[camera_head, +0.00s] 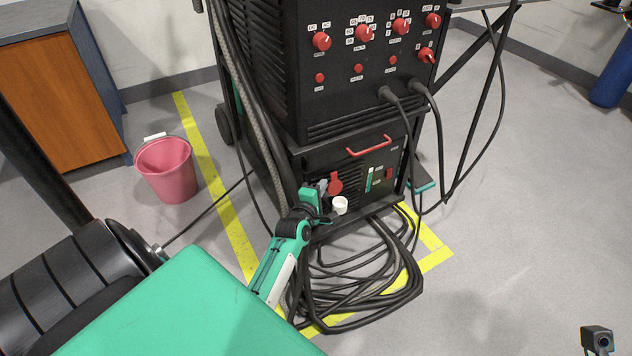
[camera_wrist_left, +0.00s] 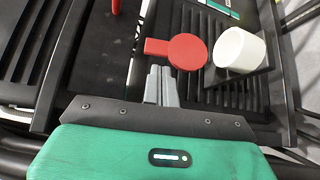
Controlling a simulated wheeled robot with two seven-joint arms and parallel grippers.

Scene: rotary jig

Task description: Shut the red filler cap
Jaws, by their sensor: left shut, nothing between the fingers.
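The red filler cap (camera_head: 335,184) is a flat round disc with a short tab, on the lower front panel of the black machine. In the left wrist view the cap (camera_wrist_left: 187,51) stands beside the open-looking white cylindrical neck (camera_wrist_left: 238,50), not over it. The white neck (camera_head: 340,205) also shows in the head view, just below the cap. My left gripper (camera_head: 323,187) is shut and empty at the panel, just left of the cap. In the wrist view its grey fingertips (camera_wrist_left: 160,76) are close below the cap's tab; I cannot tell if they touch. My right gripper is not in view.
A red handle (camera_head: 369,145) spans the panel above the cap. Coiled black cables (camera_head: 365,295) lie on the floor in front of the machine. A pink bucket (camera_head: 166,170) and a wood-fronted cabinet (camera_head: 65,95) stand at left. The floor at right is mostly clear.

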